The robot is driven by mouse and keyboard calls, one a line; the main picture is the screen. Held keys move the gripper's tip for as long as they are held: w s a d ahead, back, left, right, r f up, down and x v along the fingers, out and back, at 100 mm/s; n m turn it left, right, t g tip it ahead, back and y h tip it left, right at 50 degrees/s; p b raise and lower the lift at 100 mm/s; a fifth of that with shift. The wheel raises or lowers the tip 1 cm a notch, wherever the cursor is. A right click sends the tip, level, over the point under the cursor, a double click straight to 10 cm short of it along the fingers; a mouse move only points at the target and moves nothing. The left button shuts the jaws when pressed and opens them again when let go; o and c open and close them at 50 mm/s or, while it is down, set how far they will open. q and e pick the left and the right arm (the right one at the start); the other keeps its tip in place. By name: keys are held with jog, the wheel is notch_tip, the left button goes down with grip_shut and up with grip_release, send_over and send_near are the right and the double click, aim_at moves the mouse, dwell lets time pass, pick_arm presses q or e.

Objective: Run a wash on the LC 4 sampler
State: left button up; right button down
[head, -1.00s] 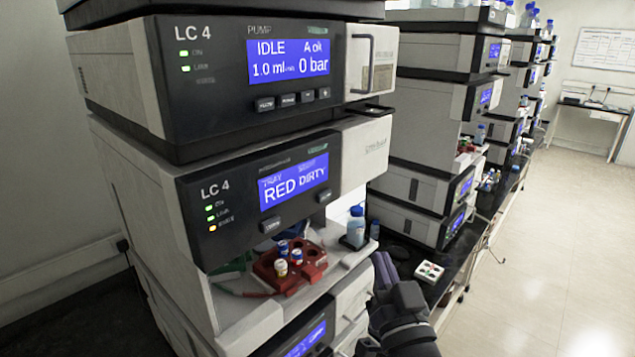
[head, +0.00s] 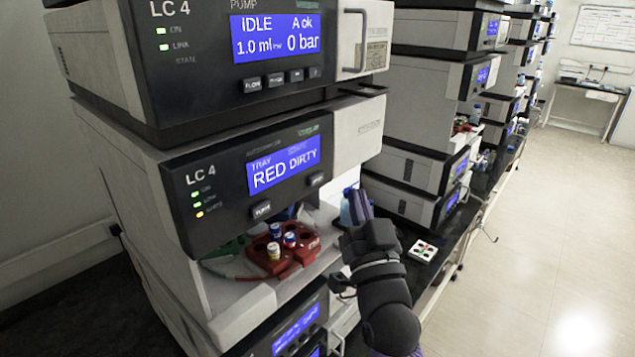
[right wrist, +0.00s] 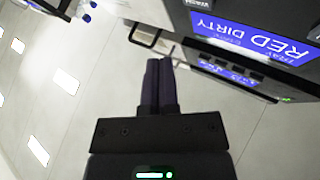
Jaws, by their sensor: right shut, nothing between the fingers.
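The LC 4 sampler (head: 225,190) is the dark-fronted module below the LC 4 pump. Its blue display (head: 284,166) reads TRAY RED DIRTY. Two small buttons sit below it: a left button (head: 262,210) and a right button (head: 316,180), with lettering too small to read surely. Two status lights are green and the lowest is amber. My right gripper (head: 357,203) is shut and empty, right of the sampler's open bay and lower than the right button. In the right wrist view its dark fingers (right wrist: 158,85) point toward the sampler's front (right wrist: 250,60), apart from it. My left gripper is out of view.
A red tray (head: 293,268) with several vials stands in the bay under the panel. A blue-capped bottle (head: 346,208) is partly hidden behind my right gripper. The pump (head: 240,70) above has a protruding handle (head: 352,42). Open floor (head: 550,240) lies to the right.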

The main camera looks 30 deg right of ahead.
aim_at(322, 173)
jog(key=shift+w+a, duration=0.3)
jog(key=shift+w, duration=0.4)
jog(key=shift+w+a, duration=0.25)
jog(key=shift+w, duration=0.4)
jog(key=shift+w+a, duration=0.3)
jog(key=shift+w, duration=0.4)
jog(key=shift+w, duration=0.1)
dwell(0.3)
jog(key=shift+w+a, duration=0.15)
jog(key=shift+w, duration=0.1)
jog(key=shift+w+a, duration=0.15)
jog(key=shift+w, duration=0.25)
dwell(0.6)
jog(key=shift+s, duration=0.15)
jog(key=shift+s+d+r, duration=0.1)
jog(key=shift+s+d, duration=0.15)
jog(key=shift+s, duration=0.15)
jog(key=shift+s+d, duration=0.1)
jog(key=shift+s, duration=0.15)
